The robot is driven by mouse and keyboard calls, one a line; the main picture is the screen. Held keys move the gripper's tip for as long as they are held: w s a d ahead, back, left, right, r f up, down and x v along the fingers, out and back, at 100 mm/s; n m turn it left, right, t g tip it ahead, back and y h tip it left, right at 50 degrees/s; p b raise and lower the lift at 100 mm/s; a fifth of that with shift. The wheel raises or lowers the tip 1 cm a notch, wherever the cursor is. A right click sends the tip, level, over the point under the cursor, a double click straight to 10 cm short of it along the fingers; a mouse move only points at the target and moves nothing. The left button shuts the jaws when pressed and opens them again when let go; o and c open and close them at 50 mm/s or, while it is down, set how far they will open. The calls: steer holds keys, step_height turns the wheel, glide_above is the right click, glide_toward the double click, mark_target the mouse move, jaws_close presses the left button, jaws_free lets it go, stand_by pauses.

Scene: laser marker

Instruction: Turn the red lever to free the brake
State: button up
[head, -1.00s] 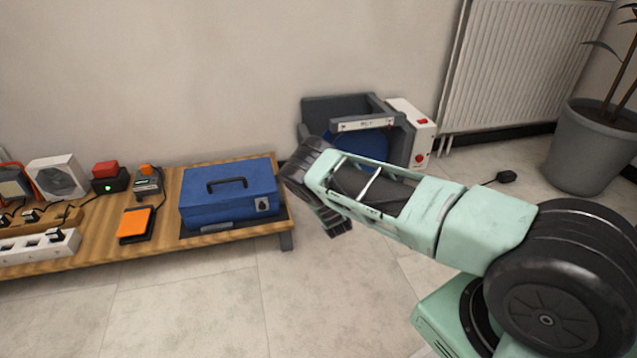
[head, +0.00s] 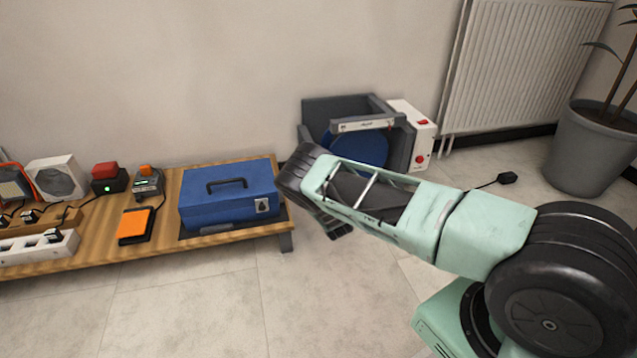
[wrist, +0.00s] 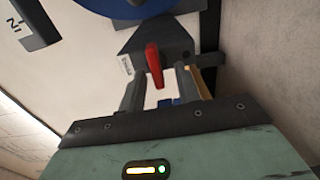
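The red lever (wrist: 154,65) shows in the wrist view on a dark grey block (wrist: 160,44) below a blue disc (wrist: 130,6). My gripper (wrist: 160,80) is open, with one finger on each side of the lever in the picture; I cannot tell whether either touches it. In the head view my gripper (head: 333,225) is partly hidden by my own wrist, beside the right end of the low wooden table. The lever is not visible in the head view. The grey marker housing (head: 336,106) with its blue disc (head: 362,148) stands behind my arm.
A white control box (head: 420,130) with a red button stands right of the housing. A blue toolbox (head: 228,195) sits on the wooden table (head: 170,235). A radiator (head: 520,65) and a potted plant (head: 590,145) are at the right. Bare floor lies in front.

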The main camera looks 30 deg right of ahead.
steer(key=p+v, duration=0.7)
steer(key=v, duration=1)
steer(key=shift+s, duration=0.2)
steer(key=shift+a+r, duration=0.1)
steer(key=shift+r, duration=0.05)
